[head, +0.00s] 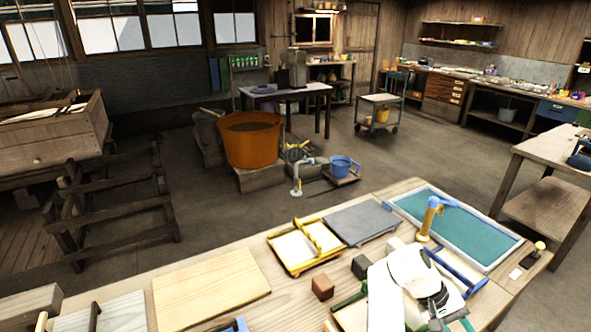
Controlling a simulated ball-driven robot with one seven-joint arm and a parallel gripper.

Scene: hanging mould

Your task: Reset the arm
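My white arm (396,283) reaches over the workbench at the lower right of the head view. My gripper (447,320), a dark piece with pale parts, is at its end, low by the bottom edge of the picture. Its fingers are small and partly cut off by the frame, so I cannot tell whether they are apart or hold anything. A green-edged frame (348,314) lies under and beside the arm, partly hidden by it.
The wooden bench (212,254) bears a yellow-framed mould (304,247), a grey slab (360,223), a tray of teal liquid (468,236), a yellow-and-blue tap-like piece (430,218), small blocks (322,288) and a pale board (210,288). An orange tub (251,146) stands beyond.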

